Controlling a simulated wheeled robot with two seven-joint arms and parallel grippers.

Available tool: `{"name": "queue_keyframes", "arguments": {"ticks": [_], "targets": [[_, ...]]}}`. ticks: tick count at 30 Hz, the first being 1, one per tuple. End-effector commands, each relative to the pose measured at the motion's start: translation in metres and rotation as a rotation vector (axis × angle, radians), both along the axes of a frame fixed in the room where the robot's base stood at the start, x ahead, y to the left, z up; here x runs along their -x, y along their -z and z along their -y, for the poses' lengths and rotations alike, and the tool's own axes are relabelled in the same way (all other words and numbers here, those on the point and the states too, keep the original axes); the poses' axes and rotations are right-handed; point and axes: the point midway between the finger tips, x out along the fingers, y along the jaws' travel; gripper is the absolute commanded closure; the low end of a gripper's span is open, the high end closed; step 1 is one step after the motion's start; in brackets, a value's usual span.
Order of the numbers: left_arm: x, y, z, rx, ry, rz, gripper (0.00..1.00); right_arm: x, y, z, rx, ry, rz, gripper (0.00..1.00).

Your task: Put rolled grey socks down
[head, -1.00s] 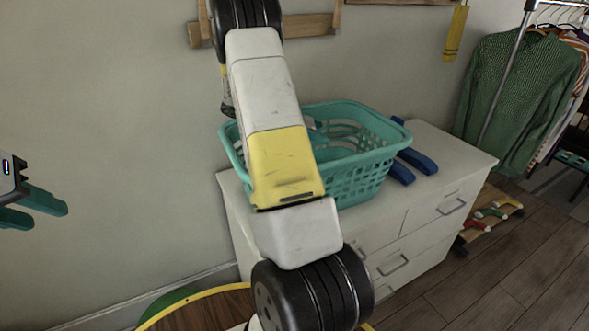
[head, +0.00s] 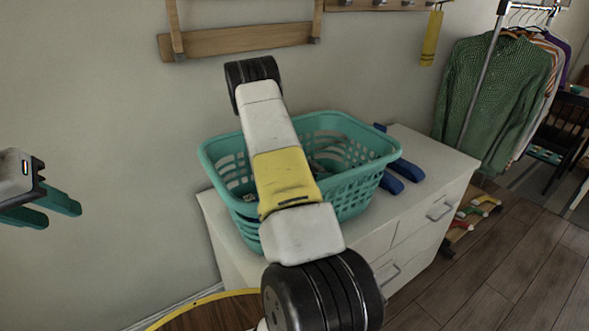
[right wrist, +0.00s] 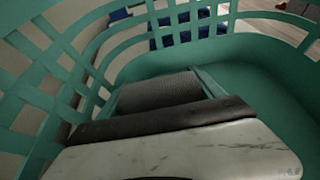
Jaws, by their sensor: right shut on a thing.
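My right gripper (right wrist: 163,86) is inside the teal laundry basket (head: 372,158), shut on the rolled grey socks (right wrist: 155,92). The dark grey ribbed roll sits between its teal fingers, low in the basket near the floor and side wall in the right wrist view. Whether the roll touches the basket floor I cannot tell. In the head view my right arm reaches over the basket and hides the right gripper and the socks. My left gripper (head: 42,208) is at the far left of the head view, away from the basket, its teal fingers apart and empty.
The basket stands on a white dresser (head: 435,165). A round wooden top with a yellow rim (head: 200,312) is in front. A clothes rack with a green sweater (head: 485,95) stands at the right.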

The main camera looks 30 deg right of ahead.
Motion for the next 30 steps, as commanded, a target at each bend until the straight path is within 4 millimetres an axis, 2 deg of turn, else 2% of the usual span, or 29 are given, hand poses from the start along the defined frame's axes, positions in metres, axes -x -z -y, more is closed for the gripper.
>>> {"name": "queue_keyframes", "arguments": {"ticks": [6, 18, 19, 20, 30], "targets": [[0.0, 0.0, 0.0, 0.0, 0.0, 0.0, 0.64, 0.001, 0.031, 0.0, -0.001, 0.001, -0.003, 0.62], [0.0, 0.0, 0.0, 0.0, 0.0, 0.0, 0.64, 0.0, 0.037, 0.0, 0.0, 0.001, 0.0, 0.62], [0.0, 0.0, 0.0, 0.0, 0.0, 0.0, 0.64, 0.0, 0.037, 0.0, 0.0, 0.001, 0.001, 0.19], [0.0, 0.0, 0.0, 0.0, 0.0, 0.0, 0.64, 0.0, 0.036, 0.0, 0.0, 0.001, 0.001, 0.14], [0.0, 0.0, 0.0, 0.0, 0.0, 0.0, 0.64, 0.0, 0.034, 0.0, 0.0, 0.002, 0.001, 0.14]]}}
